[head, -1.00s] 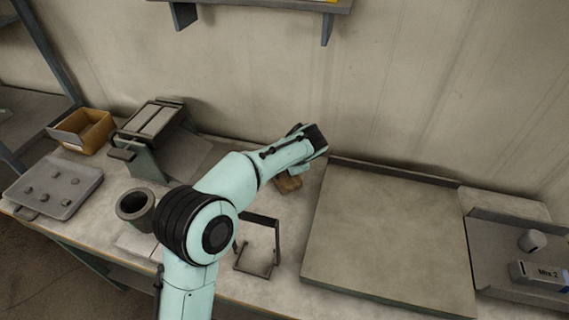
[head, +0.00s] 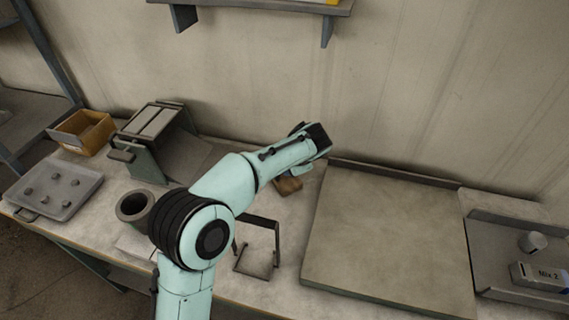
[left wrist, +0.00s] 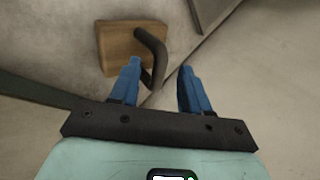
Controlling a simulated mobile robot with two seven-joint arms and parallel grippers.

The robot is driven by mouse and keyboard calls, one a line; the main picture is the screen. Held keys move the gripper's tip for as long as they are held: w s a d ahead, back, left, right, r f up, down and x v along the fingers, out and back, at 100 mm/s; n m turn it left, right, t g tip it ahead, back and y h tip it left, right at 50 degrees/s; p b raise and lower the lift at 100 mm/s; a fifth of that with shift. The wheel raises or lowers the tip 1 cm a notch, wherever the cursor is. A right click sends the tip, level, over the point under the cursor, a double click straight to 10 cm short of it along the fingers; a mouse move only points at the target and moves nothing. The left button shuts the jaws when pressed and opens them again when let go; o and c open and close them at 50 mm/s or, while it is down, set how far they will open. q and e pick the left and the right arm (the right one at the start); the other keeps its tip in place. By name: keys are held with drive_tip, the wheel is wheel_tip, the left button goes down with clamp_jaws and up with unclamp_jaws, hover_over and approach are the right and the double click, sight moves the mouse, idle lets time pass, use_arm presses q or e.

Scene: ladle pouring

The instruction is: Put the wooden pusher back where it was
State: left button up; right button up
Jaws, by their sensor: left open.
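The wooden pusher is a brown wooden block with a bent dark handle. Its block (left wrist: 118,48) shows at the upper left of the left wrist view, on the pale bench top. It also shows in the head view as a small brown patch (head: 288,186), partly hidden under my left wrist. My left gripper (left wrist: 160,68) is open, with blue fingers pointing at the pusher. The dark handle appears in the gap between the fingers, close to the left one; I cannot tell whether they touch. In the head view the fingers are hidden. My right gripper is out of view.
A wide flat board (head: 390,240) lies right of my arm, and a grey tray (head: 495,252) with small items is beyond it. A thin dark frame (head: 277,245) stands in front. A dark cup (head: 133,206), a metal device (head: 150,140) and a yellow bin (head: 82,132) stand left.

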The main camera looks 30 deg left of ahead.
use_arm(q)
drive_tip(key=v, duration=1)
drive_tip(key=shift+p, duration=0.35)
drive_tip(key=shift+a, duration=0.1)
